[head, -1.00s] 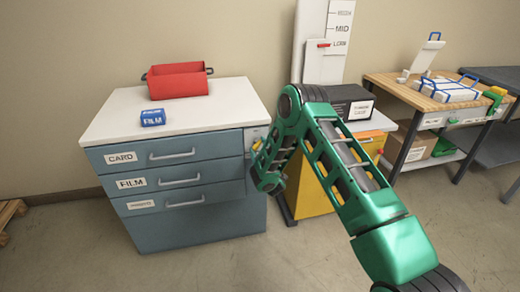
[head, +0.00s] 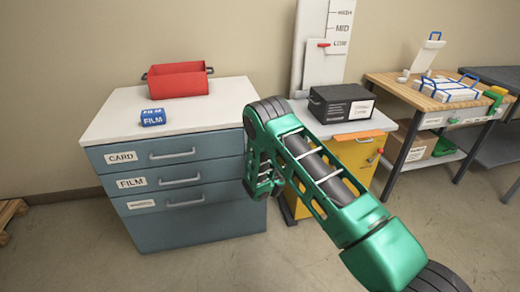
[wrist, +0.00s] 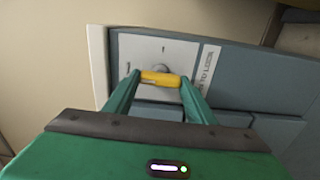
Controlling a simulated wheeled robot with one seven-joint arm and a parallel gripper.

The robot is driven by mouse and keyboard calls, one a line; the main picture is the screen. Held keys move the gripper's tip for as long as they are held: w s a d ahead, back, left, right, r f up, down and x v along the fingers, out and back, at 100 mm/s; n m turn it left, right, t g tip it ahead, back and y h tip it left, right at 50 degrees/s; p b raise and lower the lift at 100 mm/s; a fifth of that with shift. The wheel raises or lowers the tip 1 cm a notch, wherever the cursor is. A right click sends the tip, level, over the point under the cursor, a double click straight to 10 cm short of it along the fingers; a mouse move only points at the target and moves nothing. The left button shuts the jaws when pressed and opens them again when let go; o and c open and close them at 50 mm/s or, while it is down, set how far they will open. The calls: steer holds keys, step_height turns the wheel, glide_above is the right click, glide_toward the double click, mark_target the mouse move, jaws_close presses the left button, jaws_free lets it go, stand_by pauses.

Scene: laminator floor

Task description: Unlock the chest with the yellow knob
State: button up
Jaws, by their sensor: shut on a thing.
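The chest (head: 190,229) is blue-grey with a white top and drawers labelled CARD, FILM and a third label too small to read. In the wrist view, the yellow knob (wrist: 160,78) is a short bar in front of a pale plate (wrist: 135,52) on the chest's side. My gripper (wrist: 157,80) is shut on the knob, one finger at each end of the bar. A label beside the plate ends in "TO LOCK". In the head view my green arm hides the knob and the fingertips.
A red open bin (head: 178,80) and a blue FILM box (head: 153,117) sit on the chest top. To the right stand a yellow cabinet (head: 357,155) with a black box (head: 341,103) on it, and a wooden-topped bench (head: 400,88). The floor in front is clear.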

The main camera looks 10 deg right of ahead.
steer(key=shift+a, duration=0.1)
stand_by(0.5)
steer(key=o, duration=1)
steer(key=shift+o, duration=0.2)
steer(key=shift+s, duration=0.1)
steer(key=s, duration=1)
steer(key=shift+s, duration=0.15)
